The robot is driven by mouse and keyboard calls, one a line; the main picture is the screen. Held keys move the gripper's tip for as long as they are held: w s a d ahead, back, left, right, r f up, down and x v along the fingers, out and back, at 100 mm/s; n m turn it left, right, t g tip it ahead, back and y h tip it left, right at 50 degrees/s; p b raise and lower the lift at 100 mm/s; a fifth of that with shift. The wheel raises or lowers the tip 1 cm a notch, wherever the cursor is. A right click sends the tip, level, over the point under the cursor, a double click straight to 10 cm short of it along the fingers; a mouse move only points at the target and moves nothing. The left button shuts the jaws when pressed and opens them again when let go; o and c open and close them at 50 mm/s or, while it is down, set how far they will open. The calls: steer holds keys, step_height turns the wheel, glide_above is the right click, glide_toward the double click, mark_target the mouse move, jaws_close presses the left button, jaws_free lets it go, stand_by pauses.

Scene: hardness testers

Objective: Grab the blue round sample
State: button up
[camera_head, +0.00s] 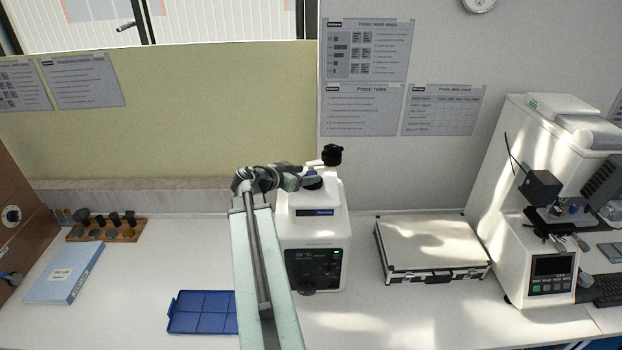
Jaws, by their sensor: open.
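A small blue piece (575,209) shows at the stage of the white hardness tester (500,215) on the right. It may be the blue round sample, but it is too small to tell its shape. My gripper (316,175) is at the end of my arm, over the top of the white press (318,240) in the middle. It is open, with nothing visible between its jaws. It is well to the left of the blue piece and apart from it. My arm hides part of the press's left side.
A blue compartment tray (184,318) lies left of my arm, partly hidden by it. A silver case (430,243) lies between the press and the tester. A wooden rack (125,231) and a blue book (62,275) are at the left. The front middle-right bench is clear.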

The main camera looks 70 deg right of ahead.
mark_target(313, 172)
steer(key=b+x, duration=0.1)
steer(key=x, duration=0.3)
steer(key=shift+w, duration=0.15)
steer(key=shift+a, duration=0.1)
steer(key=shift+c, duration=0.3)
jaws_close()
steer(key=shift+r, duration=0.15)
step_height(313, 172, up, 10)
steer(key=p, duration=1)
